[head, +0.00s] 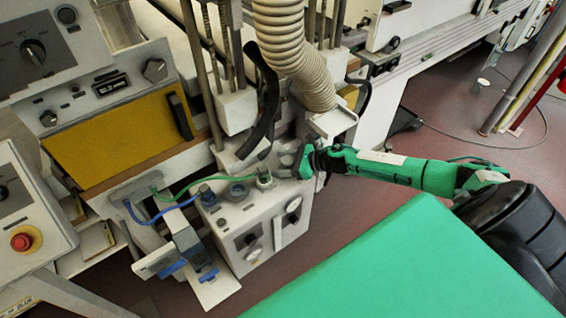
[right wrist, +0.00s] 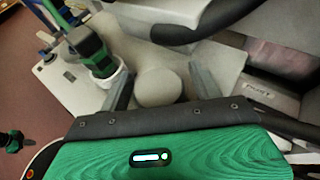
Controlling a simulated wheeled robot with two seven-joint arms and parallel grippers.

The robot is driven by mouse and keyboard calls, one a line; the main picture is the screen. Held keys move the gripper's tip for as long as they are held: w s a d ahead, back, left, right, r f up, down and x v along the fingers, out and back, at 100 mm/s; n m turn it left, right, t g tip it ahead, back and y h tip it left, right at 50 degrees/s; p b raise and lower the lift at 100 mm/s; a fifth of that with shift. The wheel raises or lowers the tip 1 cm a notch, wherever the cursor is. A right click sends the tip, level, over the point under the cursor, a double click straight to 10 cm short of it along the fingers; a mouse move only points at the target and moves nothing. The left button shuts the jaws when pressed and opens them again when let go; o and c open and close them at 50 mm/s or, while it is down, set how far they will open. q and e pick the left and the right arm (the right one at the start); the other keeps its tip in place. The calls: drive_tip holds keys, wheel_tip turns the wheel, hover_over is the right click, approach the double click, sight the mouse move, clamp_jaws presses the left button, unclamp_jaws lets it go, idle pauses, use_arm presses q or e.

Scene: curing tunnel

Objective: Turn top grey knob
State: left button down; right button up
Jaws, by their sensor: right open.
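The round grey knob (right wrist: 158,87) stands on top of a light grey machine box, between my right gripper's two fingers in the right wrist view. My right gripper (right wrist: 161,80) is open, with one finger on each side of the knob. A small gap shows on both sides of it. In the head view my right gripper (head: 292,163) is at the box's back right top edge, and I cannot clearly make out the knob there. My left gripper is not in view.
The box (head: 262,222) carries a white fitting with a green hose (head: 265,180) close to the gripper, and a blue hose (head: 160,212). A beige corrugated duct (head: 290,45) hangs above. A black curved handle (right wrist: 200,25) crosses just beyond the knob.

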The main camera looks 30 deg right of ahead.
drive_tip(key=shift+c, duration=0.4)
drive_tip(key=c, duration=0.9)
drive_tip(key=shift+m+h, duration=0.3)
drive_tip(key=m+t+h+p, duration=0.1)
drive_tip(key=m, duration=0.1)
drive_tip(key=m+t+h+p, duration=0.1)
drive_tip(key=h, duration=0.1)
drive_tip(key=shift+w+d+r+m+t+h+p, duration=0.2)
drive_tip(key=shift+m+t+h+p, duration=0.1)
drive_tip(key=shift+m, duration=0.1)
drive_tip(key=m+h+p, duration=0.2)
drive_tip(key=m+h, duration=0.1)
drive_tip(key=m+t+h+p, duration=0.1)
drive_tip(key=h, duration=0.1)
drive_tip(key=shift+d+m+p, duration=0.25)
drive_tip(key=shift+m+p, duration=0.05)
drive_tip(key=shift+p, duration=0.1)
drive_tip(key=m+h, duration=0.1)
drive_tip(key=m+h+p, duration=0.2)
drive_tip(key=h, duration=0.1)
drive_tip(key=shift+d+g, duration=0.25)
drive_tip(key=shift+g, duration=0.05)
drive_tip(key=shift+d+f+m+g+h+p, duration=0.1)
drive_tip(key=shift+m+g+h+p, duration=0.1)
drive_tip(key=shift+m+h, duration=0.4)
drive_tip(key=shift+d+f+m+g+h+p, duration=0.1)
drive_tip(key=shift+m+g+h+p, duration=0.1)
drive_tip(key=shift+m+h, duration=0.35)
